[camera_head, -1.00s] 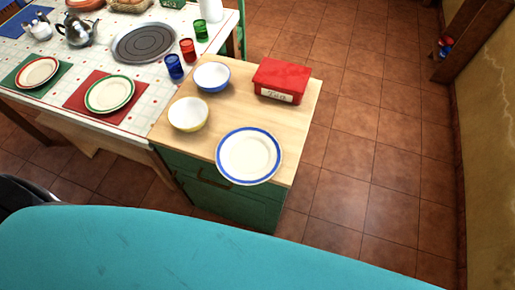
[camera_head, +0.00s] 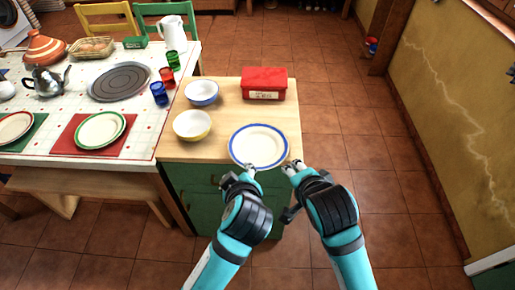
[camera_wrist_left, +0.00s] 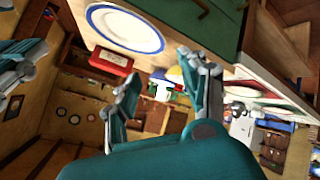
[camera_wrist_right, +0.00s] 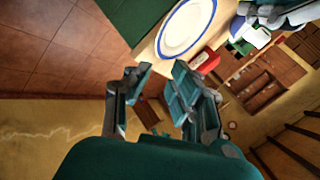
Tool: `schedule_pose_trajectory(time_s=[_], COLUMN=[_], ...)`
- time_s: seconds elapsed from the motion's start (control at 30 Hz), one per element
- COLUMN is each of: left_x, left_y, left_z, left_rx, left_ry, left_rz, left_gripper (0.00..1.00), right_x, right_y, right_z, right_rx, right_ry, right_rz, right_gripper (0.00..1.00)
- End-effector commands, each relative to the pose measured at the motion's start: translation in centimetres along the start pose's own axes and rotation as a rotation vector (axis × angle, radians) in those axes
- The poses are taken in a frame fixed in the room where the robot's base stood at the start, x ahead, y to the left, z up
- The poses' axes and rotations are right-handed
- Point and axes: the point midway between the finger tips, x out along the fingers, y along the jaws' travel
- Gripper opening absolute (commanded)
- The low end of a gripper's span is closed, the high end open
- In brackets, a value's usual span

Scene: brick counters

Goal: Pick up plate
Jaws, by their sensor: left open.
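A white plate with a blue rim (camera_head: 259,146) lies flat at the front right of the wooden counter top (camera_head: 226,88). It also shows in the left wrist view (camera_wrist_left: 125,27) and the right wrist view (camera_wrist_right: 186,25). My left gripper (camera_head: 249,170) is open and empty at the plate's near edge, left of centre. My right gripper (camera_head: 292,167) is open and empty by the plate's near right edge. I cannot tell whether either gripper touches the plate. In the wrist views the fingers (camera_wrist_left: 163,85) (camera_wrist_right: 158,78) stand apart with nothing between them.
A yellow bowl (camera_head: 192,126), a blue bowl (camera_head: 201,93) and a red box (camera_head: 264,83) stand behind and left of the plate. The table at left holds a green-rimmed plate (camera_head: 100,130), a red-rimmed plate (camera_head: 14,127), cups and a teapot (camera_head: 46,80). The floor at right is clear.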

Motion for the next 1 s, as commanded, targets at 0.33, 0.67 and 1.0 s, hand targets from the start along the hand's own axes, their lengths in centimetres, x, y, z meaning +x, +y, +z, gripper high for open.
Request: schedule_pose_trajectory(time_s=[0.33,0.67,1.0], left_x=[0.3,5.3,12.2], left_y=[0.0,0.0,0.0], left_z=[0.0,-0.1,-0.2], left_rx=[0.0,0.005,0.003], left_ry=[0.001,0.004,0.003], left_rz=[0.0,-0.002,-0.002], left_gripper=[0.44,0.44,0.44], right_x=[0.3,5.3,12.1], right_y=[-0.1,0.0,0.0], right_z=[0.0,-0.1,-0.1], right_rx=[0.0,-0.004,-0.002], right_ry=[0.0,0.001,0.001], right_rz=[0.0,0.001,0.002], right_gripper=[0.22,0.22,0.22])
